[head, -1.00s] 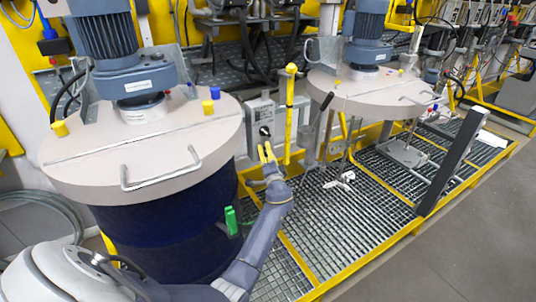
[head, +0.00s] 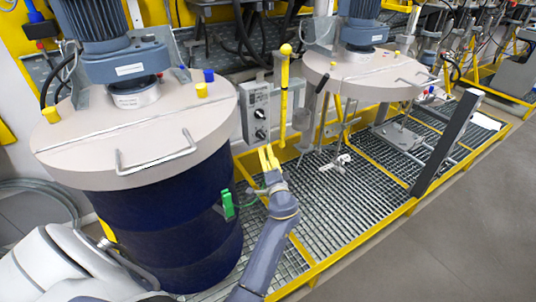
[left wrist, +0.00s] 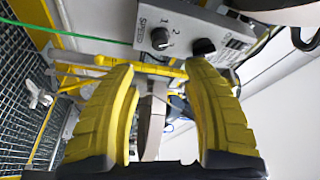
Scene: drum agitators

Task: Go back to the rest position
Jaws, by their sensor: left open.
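My left gripper (head: 268,158) is in the head view with its yellow fingers apart and nothing between them. It is just below and in front of the grey control box (head: 258,112) as seen from the head. In the left wrist view my left gripper (left wrist: 162,80) also shows open and empty. The control box (left wrist: 180,25) with its knobs and the marks 1 and 2 shows beyond the fingertips, apart from them. My right gripper is not in view.
A blue drum (head: 165,230) with a beige lid (head: 90,158) stands left of my left arm. A green clamp (head: 228,204) with a green cable is on its side. A yellow lever (head: 284,95) stands behind the gripper. A second lid (head: 365,75) and open grating (head: 350,200) lie right.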

